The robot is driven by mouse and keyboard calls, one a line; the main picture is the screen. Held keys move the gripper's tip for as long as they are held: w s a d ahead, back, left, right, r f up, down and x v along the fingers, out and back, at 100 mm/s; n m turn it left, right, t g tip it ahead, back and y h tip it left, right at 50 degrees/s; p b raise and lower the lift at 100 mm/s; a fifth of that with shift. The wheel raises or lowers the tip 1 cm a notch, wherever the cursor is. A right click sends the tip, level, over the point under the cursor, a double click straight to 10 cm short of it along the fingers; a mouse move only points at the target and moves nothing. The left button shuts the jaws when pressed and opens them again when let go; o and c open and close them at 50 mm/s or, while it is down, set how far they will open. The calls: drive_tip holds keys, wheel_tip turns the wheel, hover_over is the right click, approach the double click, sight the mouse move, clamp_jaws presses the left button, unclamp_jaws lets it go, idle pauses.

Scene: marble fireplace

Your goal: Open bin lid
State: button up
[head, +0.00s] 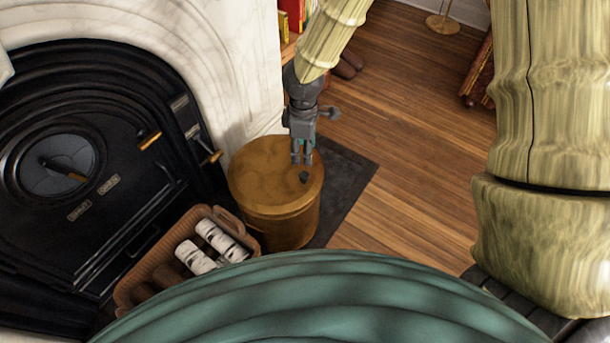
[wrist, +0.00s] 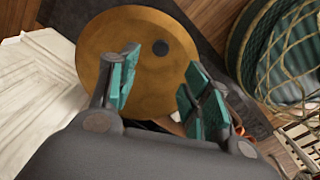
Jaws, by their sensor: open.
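A round bronze-coloured bin (head: 275,219) stands on a dark slab by the fireplace. Its lid (head: 262,172) is on the bin and looks closed. My gripper (head: 302,160) is above the right part of the lid, close to the knob, pointing down. In the wrist view the lid (wrist: 130,75) lies beyond the open, empty fingers (wrist: 155,97).
A black fireplace (head: 90,150) with a white marble surround (head: 225,60) is on the left. A wicker basket (head: 150,262) with logs stands just left of the bin. Wooden floor (head: 420,150) is free on the right.

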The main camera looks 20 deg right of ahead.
sight(304, 174)
wheel_tip(304, 174, down, 11)
drive_tip(key=b, duration=0.4)
drive_tip(key=shift+r, duration=0.15)
